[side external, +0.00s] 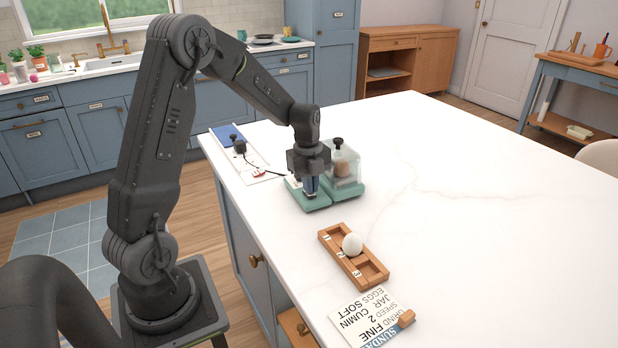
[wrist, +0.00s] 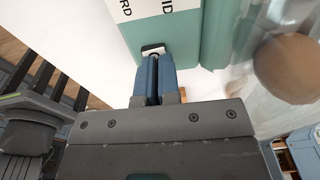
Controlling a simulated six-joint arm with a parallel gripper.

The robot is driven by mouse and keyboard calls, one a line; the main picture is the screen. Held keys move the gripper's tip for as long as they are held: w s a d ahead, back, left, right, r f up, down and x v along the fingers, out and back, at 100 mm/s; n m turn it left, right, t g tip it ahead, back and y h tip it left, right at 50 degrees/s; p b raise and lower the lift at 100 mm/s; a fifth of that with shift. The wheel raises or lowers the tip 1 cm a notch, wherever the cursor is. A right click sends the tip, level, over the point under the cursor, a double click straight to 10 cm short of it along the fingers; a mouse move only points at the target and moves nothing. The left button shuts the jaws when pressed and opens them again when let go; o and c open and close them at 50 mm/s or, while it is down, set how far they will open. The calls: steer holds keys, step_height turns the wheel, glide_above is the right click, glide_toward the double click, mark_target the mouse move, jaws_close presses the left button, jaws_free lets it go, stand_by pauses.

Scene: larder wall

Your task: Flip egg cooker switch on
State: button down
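A teal appliance (side external: 318,204) stands on the white counter; I take it to be the egg cooker. Its panel, with a white label ending in "ID" and "RD" (wrist: 150,8), shows in the wrist view. A small white-rimmed dark switch (wrist: 153,49) sits at the panel's near edge. My gripper (side external: 311,190) points down over the panel. In the wrist view its blue fingers (wrist: 153,66) are together, tips at the switch; I cannot tell if they touch. A clear cover (side external: 346,166) with a black knob stands beside it, a brown rounded thing (wrist: 288,68) inside.
A wooden tray (side external: 328,235) holds a white egg (side external: 352,244) in front of the appliance. A printed card (side external: 362,318) lies nearer the counter's front. A dark plug-like thing (side external: 239,146) with a cord lies behind left. The counter's right side is clear.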

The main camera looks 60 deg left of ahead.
step_height(320, 180, up, 14)
steer(key=a, duration=0.1)
steer(key=shift+a, duration=0.15)
stand_by(0.4)
steer(key=s+d+r+n+t+y, duration=0.15)
steer(key=s+d+n+t, duration=0.35)
steer(key=s+d+n, duration=1.4)
steer(key=w+a+r+m+g, duration=0.3)
steer(key=w+a+m, duration=0.4)
steer(key=w+m, duration=0.3)
steer(key=w+a+f+m+g+h, duration=0.2)
steer(key=w+a+f+m, duration=0.3)
steer(key=w+a+m, duration=0.55)
steer(key=shift+n, duration=0.75)
steer(key=f, duration=0.4)
steer(key=s+f, duration=0.1)
steer(key=f, duration=0.8)
steer(key=shift+s+d+f, duration=0.15)
steer(key=shift+s+d, duration=0.1)
steer(key=shift+s, duration=0.05)
